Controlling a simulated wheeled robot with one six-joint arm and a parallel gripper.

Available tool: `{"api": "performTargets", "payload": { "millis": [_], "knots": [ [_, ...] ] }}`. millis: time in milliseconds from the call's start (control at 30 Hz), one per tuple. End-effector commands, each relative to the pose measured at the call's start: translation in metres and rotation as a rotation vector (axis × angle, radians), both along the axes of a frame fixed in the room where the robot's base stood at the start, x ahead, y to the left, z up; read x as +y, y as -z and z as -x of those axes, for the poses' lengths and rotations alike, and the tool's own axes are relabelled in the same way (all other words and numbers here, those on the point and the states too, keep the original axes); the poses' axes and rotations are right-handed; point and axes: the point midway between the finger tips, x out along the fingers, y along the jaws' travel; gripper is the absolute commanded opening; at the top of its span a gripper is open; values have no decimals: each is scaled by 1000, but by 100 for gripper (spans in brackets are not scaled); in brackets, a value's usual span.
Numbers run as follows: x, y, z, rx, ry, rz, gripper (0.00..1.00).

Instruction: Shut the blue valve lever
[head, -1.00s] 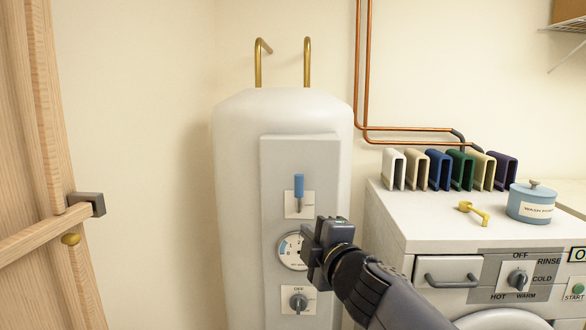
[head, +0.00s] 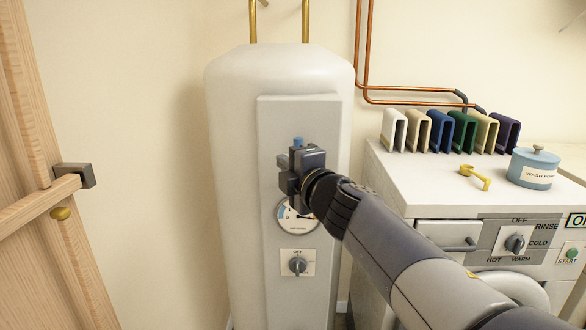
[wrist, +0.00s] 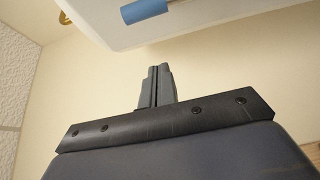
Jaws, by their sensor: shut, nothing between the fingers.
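The blue valve lever (head: 298,141) is on the grey panel of the white tank. In the head view only its blue top shows, pointing up; my gripper hides the rest. In the wrist view the blue handle (wrist: 145,10) and part of its grey stem show at the top edge. My gripper (head: 283,162) is in front of the lever's plate in the head view. In the wrist view its fingers (wrist: 158,70) are together and empty, with a visible gap between their tips and the handle.
Below the lever are a round gauge (head: 290,216), partly covered by my gripper, and a grey knob (head: 298,265). A washer (head: 440,190) with a yellow-handled piece (head: 475,175) and a blue pot (head: 534,168) stands at right. A wooden door (head: 30,150) is at left.

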Motion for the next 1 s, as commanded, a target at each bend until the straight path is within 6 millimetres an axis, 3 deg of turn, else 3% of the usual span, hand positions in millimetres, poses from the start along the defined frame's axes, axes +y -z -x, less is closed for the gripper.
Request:
{"api": "performTargets", "payload": {
  "millis": [367,433,600,1000],
  "knots": [
    [32,1,-58,1,-1,0,0],
    [16,-2,-58,0,5,1,0],
    [-3,-1,-60,0,3,0,0],
    [-10,0,-61,0,1,0,0]
  ]
}}
